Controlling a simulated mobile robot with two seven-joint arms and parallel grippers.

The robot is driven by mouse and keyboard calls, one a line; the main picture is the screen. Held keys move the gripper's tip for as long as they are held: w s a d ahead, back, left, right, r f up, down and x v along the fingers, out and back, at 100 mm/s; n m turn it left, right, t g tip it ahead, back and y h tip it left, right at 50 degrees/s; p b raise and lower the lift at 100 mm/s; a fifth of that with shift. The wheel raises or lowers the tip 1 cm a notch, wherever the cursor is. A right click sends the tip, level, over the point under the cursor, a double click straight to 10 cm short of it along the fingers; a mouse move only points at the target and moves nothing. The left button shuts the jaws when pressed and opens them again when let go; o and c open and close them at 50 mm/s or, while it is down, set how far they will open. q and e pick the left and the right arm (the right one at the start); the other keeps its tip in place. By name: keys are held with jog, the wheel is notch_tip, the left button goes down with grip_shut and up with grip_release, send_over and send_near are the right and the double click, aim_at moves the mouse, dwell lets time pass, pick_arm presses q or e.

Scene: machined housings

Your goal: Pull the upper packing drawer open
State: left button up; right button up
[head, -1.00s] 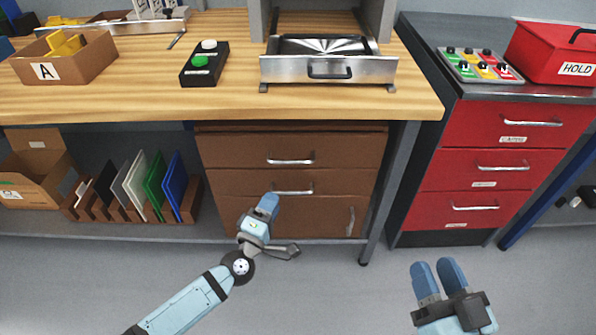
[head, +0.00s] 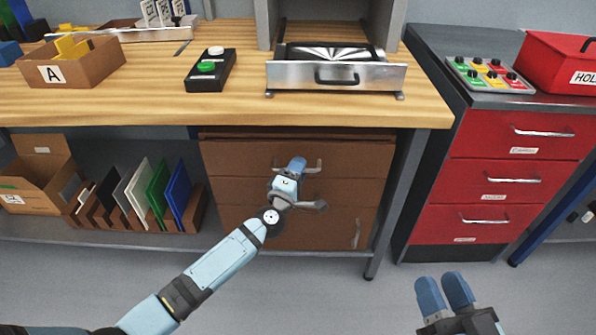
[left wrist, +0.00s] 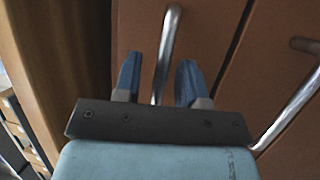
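The upper packing drawer (head: 235,158) is the top brown drawer under the wooden bench. Its front looks flush with the cabinet. Its silver bar handle (head: 317,166) is partly hidden behind my left gripper (head: 297,167). In the left wrist view, the handle (left wrist: 168,48) runs between the two blue fingers of my left gripper (left wrist: 158,72), which are apart with space beside the bar; I see no grip on it. My right gripper (head: 443,284) is low at the right, empty, its fingers slightly apart, away from the drawers.
A lower brown drawer (head: 235,192) and a door handle (head: 357,233) are below. A bench leg (head: 398,205) stands right of the cabinet, then a red drawer unit (head: 500,185). A panel rack (head: 195,212) is left. The floor in front is clear.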

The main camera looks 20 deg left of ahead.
pick_arm(q)
grip_shut()
pick_arm(e)
jog(key=shift+r, duration=0.1)
